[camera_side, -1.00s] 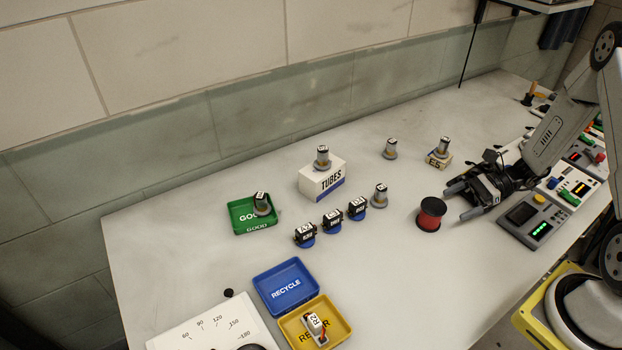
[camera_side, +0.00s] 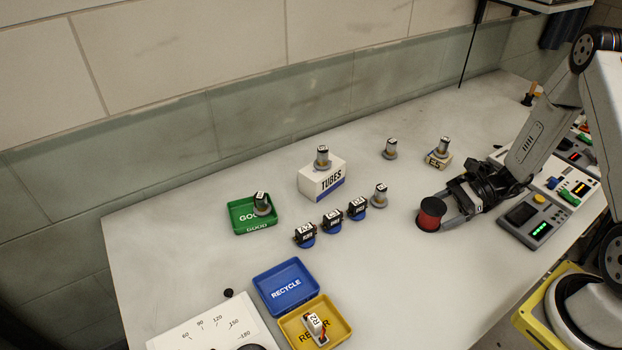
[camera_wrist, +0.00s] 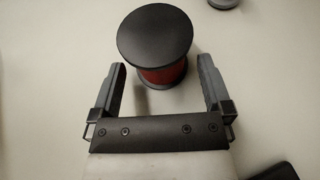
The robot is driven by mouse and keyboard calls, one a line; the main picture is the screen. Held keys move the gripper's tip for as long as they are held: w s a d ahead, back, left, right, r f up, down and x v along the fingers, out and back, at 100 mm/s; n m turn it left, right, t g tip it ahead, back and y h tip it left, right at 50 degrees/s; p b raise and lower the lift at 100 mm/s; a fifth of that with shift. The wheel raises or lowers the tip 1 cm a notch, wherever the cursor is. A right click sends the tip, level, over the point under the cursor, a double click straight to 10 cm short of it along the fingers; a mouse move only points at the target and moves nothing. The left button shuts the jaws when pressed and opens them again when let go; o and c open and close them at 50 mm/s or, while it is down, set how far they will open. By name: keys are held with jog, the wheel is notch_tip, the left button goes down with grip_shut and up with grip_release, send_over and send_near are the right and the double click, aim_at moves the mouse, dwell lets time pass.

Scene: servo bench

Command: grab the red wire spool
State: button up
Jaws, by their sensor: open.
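The red wire spool (camera_side: 431,214) stands upright on the bench, with black end discs. In the wrist view the spool (camera_wrist: 162,76) is just ahead of my gripper (camera_wrist: 162,75), and its near edge lies between the two fingertips with a gap on both sides. My gripper (camera_side: 446,212) is open and low over the bench in the side view, with its fingers reaching from the right to the spool. The far finger is partly hidden there, and I cannot tell whether either finger touches the spool.
A grey tube on a round base (camera_side: 380,195) stands left of the spool. Several servos on blue bases (camera_side: 332,222) are further left. A control box with a green display (camera_side: 535,220) is on the right. The bench in front of the spool is clear.

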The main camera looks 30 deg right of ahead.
aim_at(431, 216)
jog(key=shift+x, duration=1.7)
jog(key=c, duration=1.3)
